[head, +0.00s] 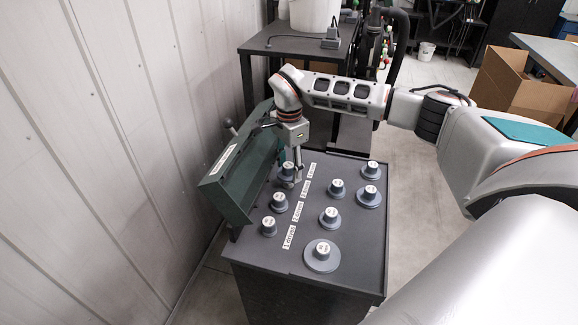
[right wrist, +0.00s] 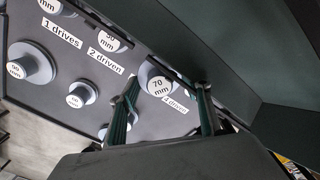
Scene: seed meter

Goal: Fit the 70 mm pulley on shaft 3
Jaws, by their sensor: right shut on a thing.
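The 70 mm pulley (right wrist: 160,82) is a grey disc with a white-topped hub between the two green-padded fingers of my right gripper (right wrist: 168,108), which is shut on it. In the head view the pulley (head: 287,169) is at the far end of the left row, beside the 3 and 4 labels, with my right gripper (head: 297,178) coming down over it. Shaft 3 is hidden under it. I cannot tell whether the pulley is seated or still above the plate. Two other pulleys, near label 1 (head: 269,227) and label 2 (head: 279,202), stand nearer in the same row. My left gripper is not in view.
A dark green guard (head: 225,180) stands open along the left side, close to my right gripper. Several loose pulleys, including a wide one (head: 322,255), sit on the right of the dark top (head: 352,265). A grey wall (head: 120,130) is at the left.

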